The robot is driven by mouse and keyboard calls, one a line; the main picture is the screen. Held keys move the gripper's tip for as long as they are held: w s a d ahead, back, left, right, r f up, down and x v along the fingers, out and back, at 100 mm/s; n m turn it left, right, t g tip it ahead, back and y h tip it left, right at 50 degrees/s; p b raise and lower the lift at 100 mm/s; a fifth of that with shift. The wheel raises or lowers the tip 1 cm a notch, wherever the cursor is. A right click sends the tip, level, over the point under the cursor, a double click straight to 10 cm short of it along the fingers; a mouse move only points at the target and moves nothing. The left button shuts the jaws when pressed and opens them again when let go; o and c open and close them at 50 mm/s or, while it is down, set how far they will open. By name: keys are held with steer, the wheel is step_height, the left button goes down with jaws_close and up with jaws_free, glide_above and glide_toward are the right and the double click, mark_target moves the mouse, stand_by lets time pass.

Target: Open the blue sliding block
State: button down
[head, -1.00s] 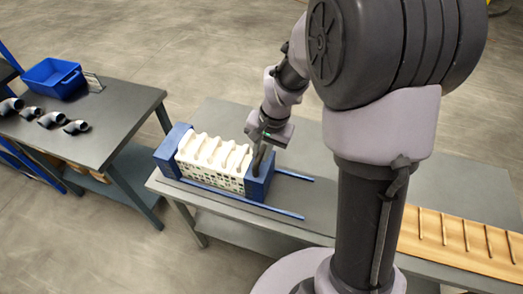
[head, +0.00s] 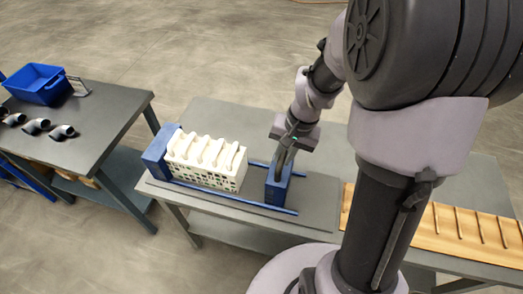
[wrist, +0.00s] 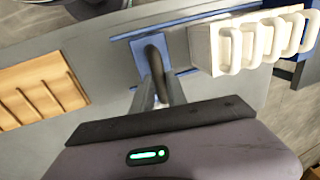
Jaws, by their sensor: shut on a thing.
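The blue sliding block (head: 278,188) stands on two blue rails (head: 255,205) on the grey table. A clear gap lies between it and the white plates (head: 208,162). My gripper (head: 285,160) is over the block and shut on its dark handle. In the wrist view my gripper's fingers (wrist: 159,92) reach to the dark curved handle (wrist: 155,55) on the block (wrist: 145,58). The white plates (wrist: 255,40) stand to the right there. A fixed blue end block (head: 157,150) is at the plates' left end.
A wooden rack (head: 440,222) with thin bars lies on the table to the right. Bare table lies between the block and the rack. A separate table at left holds a blue bin (head: 38,84) and several pipe elbows (head: 36,126).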

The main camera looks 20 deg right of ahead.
steer(key=shift+s+d, duration=0.65)
steer(key=shift+d, duration=0.25)
steer(key=c, duration=1.3)
jaws_free()
steer(key=shift+r, duration=0.1)
steer(key=d+r+p, duration=0.1)
steer(key=r+p, duration=0.1)
steer(key=r, duration=0.3)
steer(key=s+r+p, duration=0.1)
steer(key=r+p, duration=0.1)
steer(key=r, duration=0.4)
steer(key=s+d+r+p, duration=0.1)
steer(key=r+p, duration=0.1)
steer(key=r, duration=0.4)
steer(key=shift+d+p, duration=0.3)
steer(key=shift+d, duration=0.05)
